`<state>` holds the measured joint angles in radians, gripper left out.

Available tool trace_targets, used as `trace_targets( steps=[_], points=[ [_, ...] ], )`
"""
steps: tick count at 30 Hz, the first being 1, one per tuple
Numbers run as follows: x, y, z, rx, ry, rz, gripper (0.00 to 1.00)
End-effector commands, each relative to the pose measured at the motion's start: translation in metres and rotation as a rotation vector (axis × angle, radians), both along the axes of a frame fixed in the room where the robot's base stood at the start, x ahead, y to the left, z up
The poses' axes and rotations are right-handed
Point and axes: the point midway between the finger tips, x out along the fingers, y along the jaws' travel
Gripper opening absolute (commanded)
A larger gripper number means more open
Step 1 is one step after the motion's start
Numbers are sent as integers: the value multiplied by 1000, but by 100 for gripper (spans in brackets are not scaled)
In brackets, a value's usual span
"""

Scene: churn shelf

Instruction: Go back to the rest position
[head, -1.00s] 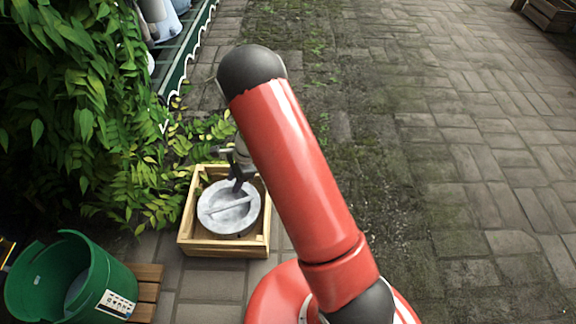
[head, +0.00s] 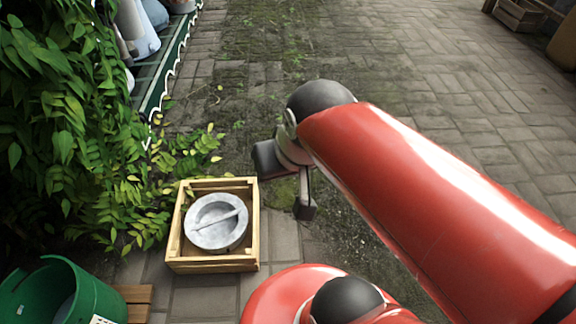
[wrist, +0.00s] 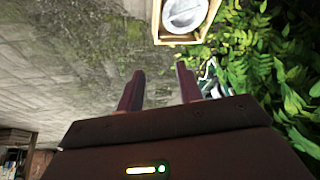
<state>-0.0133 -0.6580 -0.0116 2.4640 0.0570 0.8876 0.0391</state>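My gripper (wrist: 158,88) is open in the wrist view, with its two dark fingers apart and nothing between them. In the head view my gripper (head: 305,207) is partly hidden by my red arm and hangs to the right of a wooden crate (head: 213,267). A round grey metal lid-like piece with a bar across it (head: 217,222) lies inside the crate. The crate also shows at the top of the wrist view (wrist: 184,40), with the grey piece (wrist: 184,14) in it. My gripper is apart from both.
A green bucket (head: 55,295) stands at the lower left, beside a wooden slatted piece (head: 136,302). Leafy plants (head: 65,140) fill the left side. A shelf with a scalloped edge (head: 168,85) holds pale vessels (head: 137,28).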

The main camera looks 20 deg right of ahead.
Motion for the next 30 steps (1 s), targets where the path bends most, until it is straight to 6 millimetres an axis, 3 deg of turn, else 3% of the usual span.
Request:
trace_targets(
  steps=[5,17,20,27,30],
  points=[
    [-18,-9,3,-77,-43,40,36],
    [-19,-10,11,-82,-45,43,36],
    [-19,-9,30,-81,-45,43,36],
    [-19,-9,97,-81,-45,43,36],
    [-19,-9,113,-81,-45,43,36]
  ],
)
